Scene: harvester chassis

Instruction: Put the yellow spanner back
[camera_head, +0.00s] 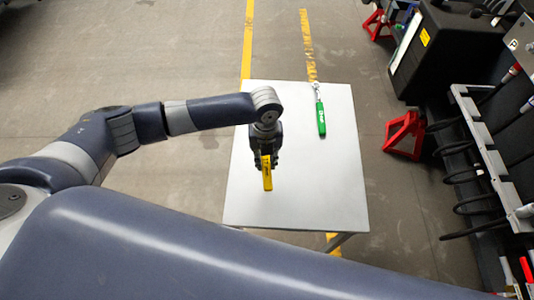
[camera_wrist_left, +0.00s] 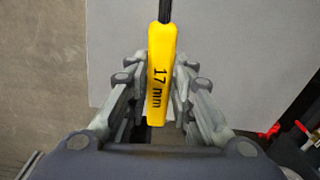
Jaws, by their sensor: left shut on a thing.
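The yellow spanner (camera_head: 267,174) is in my left gripper (camera_head: 264,160), over the white table (camera_head: 310,205). In the left wrist view its yellow handle (camera_wrist_left: 161,70), marked "17 mm", lies between the two fingers of my left gripper (camera_wrist_left: 160,100). A dark shaft runs from the handle past the top edge of that view, so the spanner's far end is out of sight there. I cannot tell exactly how high the spanner is above the table. My right gripper is not in view.
A green-handled spanner (camera_head: 320,115) lies on the table's far right part. Red stands (camera_head: 405,134), a black box (camera_head: 445,50) and a rack with hoses (camera_head: 485,150) stand to the right.

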